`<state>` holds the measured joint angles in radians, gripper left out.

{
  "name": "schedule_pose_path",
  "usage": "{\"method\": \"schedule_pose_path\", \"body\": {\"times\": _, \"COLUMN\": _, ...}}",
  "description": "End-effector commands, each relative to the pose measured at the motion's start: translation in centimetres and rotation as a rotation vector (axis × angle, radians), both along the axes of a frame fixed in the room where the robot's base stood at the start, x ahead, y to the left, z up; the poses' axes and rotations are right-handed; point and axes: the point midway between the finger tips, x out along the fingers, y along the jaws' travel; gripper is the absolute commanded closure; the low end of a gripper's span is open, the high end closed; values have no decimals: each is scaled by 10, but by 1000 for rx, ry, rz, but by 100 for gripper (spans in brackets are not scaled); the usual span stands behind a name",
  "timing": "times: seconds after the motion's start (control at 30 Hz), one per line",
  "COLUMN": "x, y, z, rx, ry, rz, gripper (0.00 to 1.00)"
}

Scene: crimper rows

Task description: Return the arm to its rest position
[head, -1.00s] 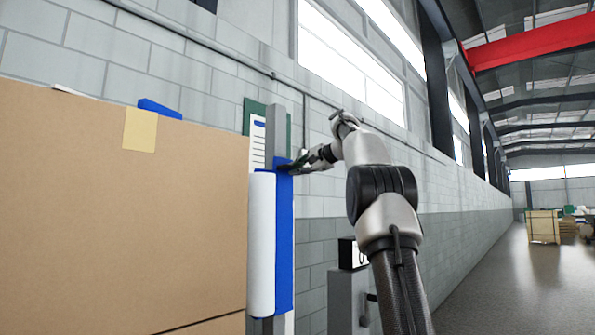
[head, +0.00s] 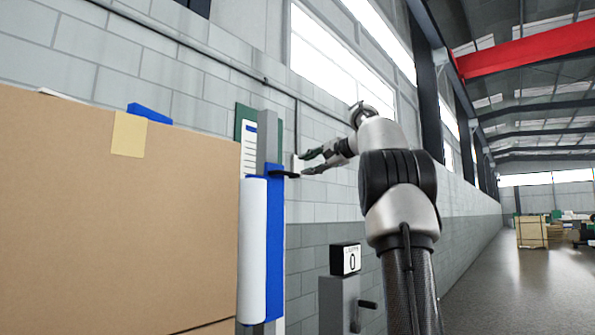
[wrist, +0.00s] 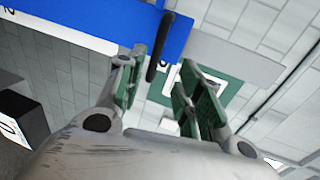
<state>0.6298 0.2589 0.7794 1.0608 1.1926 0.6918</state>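My arm rises at the right of the head view. My gripper (head: 306,163) is at its end, pointing left, with its two fingers spread and nothing seen between them. Just left of the fingertips a black handle (head: 285,174) sticks out from a blue panel (head: 274,235). In the wrist view my gripper (wrist: 164,62) shows its green-lined finger pads apart. The black handle (wrist: 160,47) and blue panel (wrist: 105,22) appear beyond them, the handle nearer the left finger. I cannot tell the exact gap to the handle.
A large cardboard box (head: 110,220) fills the left. A grey post (head: 339,305) carries a black-edged counter box (head: 345,259) reading 0, below my gripper. Open floor (head: 520,280) lies at the right, with a crate (head: 532,232) far off.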

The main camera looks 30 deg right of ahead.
Motion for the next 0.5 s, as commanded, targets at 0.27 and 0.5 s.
{"method": "schedule_pose_path", "body": {"times": 0.27, "x": -23, "y": -8, "z": 5, "rx": -1, "ry": 0, "rz": 0, "gripper": 65}}
{"method": "schedule_pose_path", "body": {"times": 0.5, "x": -24, "y": -8, "z": 5, "rx": -1, "ry": 0, "rz": 1, "gripper": 65}}
